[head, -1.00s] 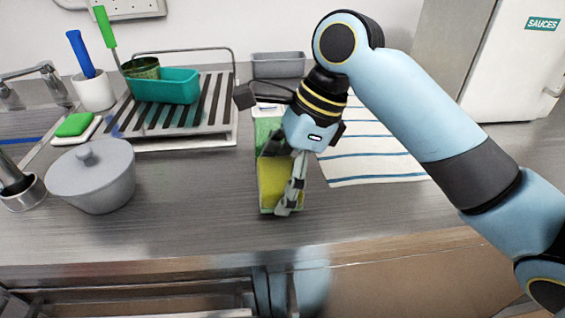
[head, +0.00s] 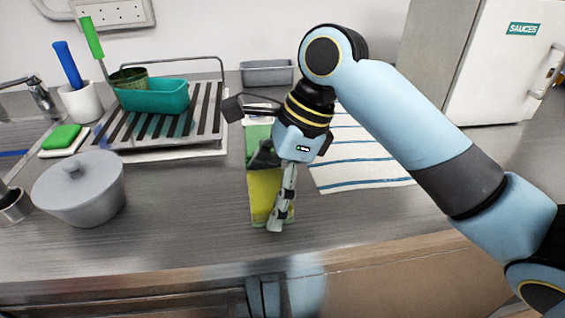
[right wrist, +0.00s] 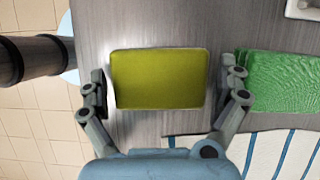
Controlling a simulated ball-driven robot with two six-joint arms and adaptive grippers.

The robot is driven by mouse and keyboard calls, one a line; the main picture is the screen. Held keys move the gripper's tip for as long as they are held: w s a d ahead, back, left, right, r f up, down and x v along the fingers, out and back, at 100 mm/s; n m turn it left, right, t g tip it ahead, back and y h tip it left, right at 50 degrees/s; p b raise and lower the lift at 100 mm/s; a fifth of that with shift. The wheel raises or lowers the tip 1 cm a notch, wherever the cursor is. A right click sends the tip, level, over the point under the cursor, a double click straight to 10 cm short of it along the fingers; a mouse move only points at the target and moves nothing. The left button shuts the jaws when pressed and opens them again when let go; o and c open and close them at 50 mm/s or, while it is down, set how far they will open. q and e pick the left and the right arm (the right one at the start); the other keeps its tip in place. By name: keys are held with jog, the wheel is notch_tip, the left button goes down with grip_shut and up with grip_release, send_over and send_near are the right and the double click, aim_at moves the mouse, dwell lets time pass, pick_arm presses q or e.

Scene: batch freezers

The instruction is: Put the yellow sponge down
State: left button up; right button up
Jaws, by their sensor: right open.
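The yellow sponge (head: 261,188) lies on the grey worktop in front of a green item, partly hidden by my right gripper (head: 270,192). In the right wrist view the sponge (right wrist: 158,78) shows as a flat yellow block between the two fingers. My right gripper (right wrist: 164,88) is open, with a finger at each short side of the sponge and a narrow gap at each. My left gripper is not in view.
A green textured item (right wrist: 282,82) lies right beside the sponge. A striped cloth (head: 350,160) lies to the right. A grey lidded pot (head: 80,190) and a drying rack (head: 205,115) stand left. The worktop's front edge is near.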

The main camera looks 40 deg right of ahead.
jog(key=shift+f+b, duration=0.2)
jog(key=shift+b, duration=1.05)
jog(key=p+v, duration=0.4)
jog(key=v, duration=0.7)
jog(key=shift+r+p, duration=0.2)
jog(key=shift+p, duration=0.15)
jog(key=shift+s, duration=0.15)
